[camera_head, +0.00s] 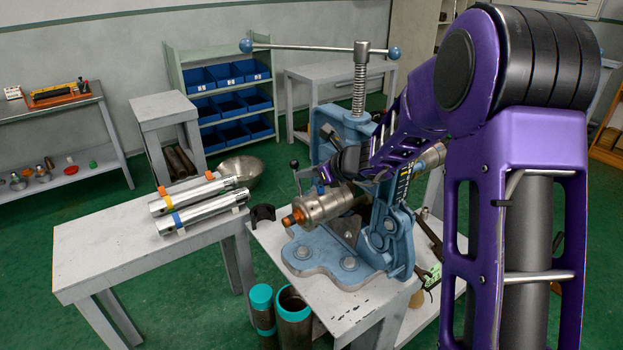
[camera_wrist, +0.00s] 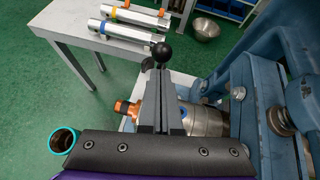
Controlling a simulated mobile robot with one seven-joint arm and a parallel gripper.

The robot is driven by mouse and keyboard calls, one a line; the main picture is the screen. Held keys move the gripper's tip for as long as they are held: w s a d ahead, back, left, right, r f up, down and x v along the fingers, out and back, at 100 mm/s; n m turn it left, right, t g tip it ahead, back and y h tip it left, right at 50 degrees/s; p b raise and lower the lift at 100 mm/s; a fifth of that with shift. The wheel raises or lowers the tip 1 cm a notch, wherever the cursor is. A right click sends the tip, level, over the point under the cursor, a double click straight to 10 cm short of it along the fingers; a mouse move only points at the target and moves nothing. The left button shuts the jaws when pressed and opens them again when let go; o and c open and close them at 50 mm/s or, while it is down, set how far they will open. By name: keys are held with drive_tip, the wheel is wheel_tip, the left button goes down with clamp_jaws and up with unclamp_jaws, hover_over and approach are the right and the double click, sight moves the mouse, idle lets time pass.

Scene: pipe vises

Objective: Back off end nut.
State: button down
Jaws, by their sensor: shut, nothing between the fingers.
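A blue pipe vise (camera_head: 345,125) with a tall screw and cross-bar stands on a grey bench. A round steel fitting (camera_head: 325,205) with an orange-brown nut-like end (camera_head: 293,218) sticks out to its left; I cannot tell which part is the end nut. In the wrist view the steel body (camera_wrist: 203,118) and orange end (camera_wrist: 127,108) lie on either side of my gripper (camera_wrist: 161,72). Its dark fingers are together, empty, and hide the middle of the fitting. A lever's black ball knob (camera_wrist: 161,52) shows just beyond the fingertips; contact cannot be told.
Teal-rimmed tubes (camera_head: 292,303) stand below the bench. The vise's blue frame (camera_wrist: 245,95) is close on my gripper's right.

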drive_tip(key=shift+w+a, duration=0.2)
drive_tip(key=shift+w, duration=0.1)
idle(0.5)
